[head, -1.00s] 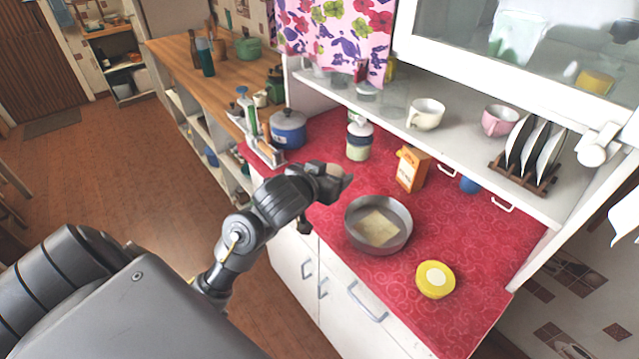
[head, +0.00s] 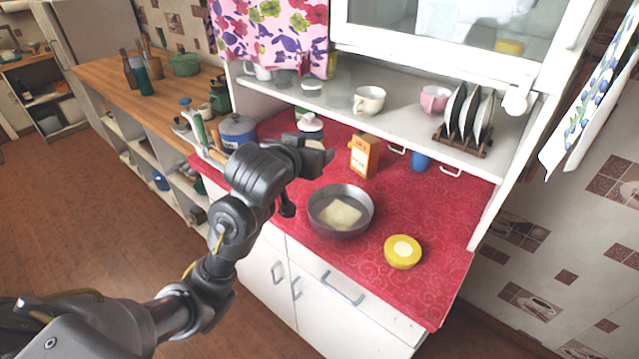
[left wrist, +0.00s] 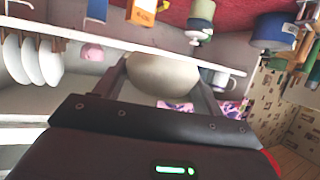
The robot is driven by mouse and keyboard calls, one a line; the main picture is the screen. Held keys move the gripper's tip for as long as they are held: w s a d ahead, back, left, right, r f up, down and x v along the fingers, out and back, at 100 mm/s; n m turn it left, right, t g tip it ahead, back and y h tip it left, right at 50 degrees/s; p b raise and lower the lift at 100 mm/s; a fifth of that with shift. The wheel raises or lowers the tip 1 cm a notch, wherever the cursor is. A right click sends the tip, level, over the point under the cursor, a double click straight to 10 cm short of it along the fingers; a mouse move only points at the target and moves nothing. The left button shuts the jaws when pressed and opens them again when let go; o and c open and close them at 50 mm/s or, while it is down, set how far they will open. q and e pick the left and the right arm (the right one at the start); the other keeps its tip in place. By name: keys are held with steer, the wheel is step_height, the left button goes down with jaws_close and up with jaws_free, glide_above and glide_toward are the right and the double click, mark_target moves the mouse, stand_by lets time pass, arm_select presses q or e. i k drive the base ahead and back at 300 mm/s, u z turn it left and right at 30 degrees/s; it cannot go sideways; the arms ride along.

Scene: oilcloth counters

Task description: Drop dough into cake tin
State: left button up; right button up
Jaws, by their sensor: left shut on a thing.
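The cake tin (head: 319,219) is a round grey metal pan on the red patterned counter, with a pale, squarish flat piece (head: 341,213) lying in it. My left gripper (head: 305,178) is above the counter, left of and higher than the tin in the head view. In the left wrist view, the left gripper (left wrist: 163,88) is shut on a pale, rounded lump, the dough (left wrist: 163,72), held between its two fingers. In the head view the dough is mostly hidden by the gripper. My right gripper is not in view.
A yellow round item (head: 403,252) lies right of the tin. An orange box (head: 364,155), a lidded jar (head: 310,124) and a blue pot (head: 238,131) stand behind. A shelf with cups and a plate rack (head: 466,142) overhangs the counter's back.

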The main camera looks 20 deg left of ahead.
mark_target(333, 213)
steer(key=u, duration=2.7)
steer(key=k, duration=1.45)
steer(key=z, duration=1.85)
steer(key=i, duration=0.55)
steer(key=z, duration=0.05)
